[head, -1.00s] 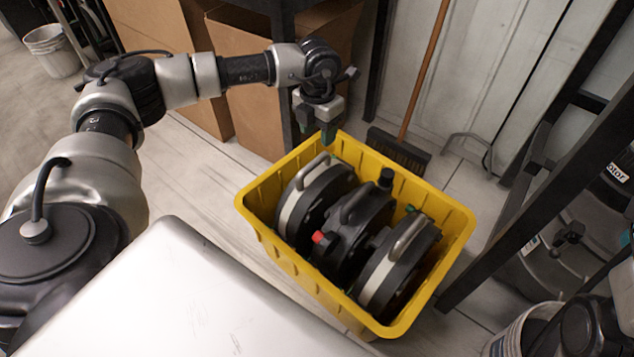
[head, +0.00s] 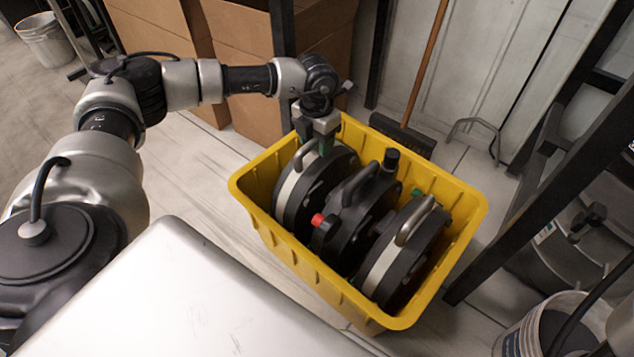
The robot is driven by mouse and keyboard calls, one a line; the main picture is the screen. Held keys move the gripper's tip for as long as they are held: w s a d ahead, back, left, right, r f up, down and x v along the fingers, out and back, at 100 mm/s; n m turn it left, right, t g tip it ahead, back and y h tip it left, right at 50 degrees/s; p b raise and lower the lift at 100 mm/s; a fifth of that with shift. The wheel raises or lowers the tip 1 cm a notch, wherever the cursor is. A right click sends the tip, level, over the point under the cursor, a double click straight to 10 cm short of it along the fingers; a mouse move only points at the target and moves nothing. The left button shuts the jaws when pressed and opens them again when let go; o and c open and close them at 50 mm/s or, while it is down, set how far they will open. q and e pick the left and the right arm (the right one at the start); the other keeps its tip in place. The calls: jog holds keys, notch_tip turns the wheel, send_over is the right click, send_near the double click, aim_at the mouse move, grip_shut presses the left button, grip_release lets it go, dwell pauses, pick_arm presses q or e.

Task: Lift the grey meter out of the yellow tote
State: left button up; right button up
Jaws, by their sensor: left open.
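The yellow tote (head: 440,292) stands on the floor ahead of me. In it, side by side, are a left round dark grey body with a light band (head: 287,192), a middle black body with a red knob (head: 345,215), and a right round dark body with a light band (head: 382,268). Each has a curved handle on top. I cannot tell which of them count as the grey meter. My left gripper (head: 319,146) is open, pointing down at the left body's handle (head: 304,153). Whether its fingers straddle or touch the handle is unclear. My right gripper is not in view.
Cardboard boxes (head: 255,80) stand behind the tote. A broom (head: 403,132) leans beyond it against pale panels. A black metal frame (head: 520,205) rises close on the right. A white bucket (head: 518,343) is at the lower right. A pale flat surface (head: 180,300) fills the near left.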

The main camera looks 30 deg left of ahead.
pick_arm(q)
jog(key=shift+c, duration=0.2)
grip_shut()
dwell(1.1)
jog(key=shift+w+r, duration=0.1)
jog(key=shift+r, duration=0.1)
